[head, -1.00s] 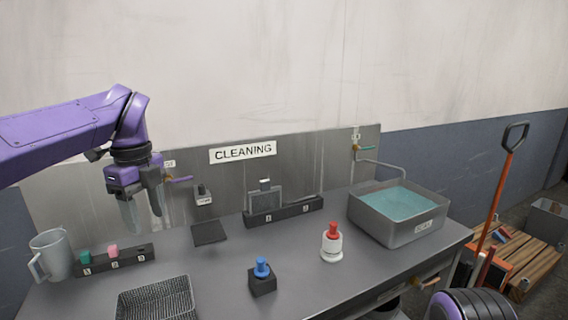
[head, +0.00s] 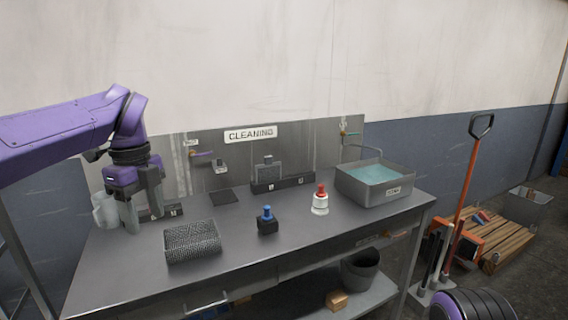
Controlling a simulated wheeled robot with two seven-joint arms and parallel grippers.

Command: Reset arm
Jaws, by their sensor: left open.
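My left gripper (head: 142,211) comes in from the left on its purple arm. It is open and empty, fingers pointing down, and shows in front of the left end of the grey workbench (head: 330,231). It partly covers a small black block holder (head: 168,211) and the edge of a translucent jug (head: 105,212). I cannot tell how high its fingertips are over the bench. My right gripper does not show. A dark rounded part with purple edging at the bottom right is mine.
A bucket (head: 361,272) stands on the lower shelf. A shovel (head: 464,180) and wooden pallet (head: 506,239) are at right.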

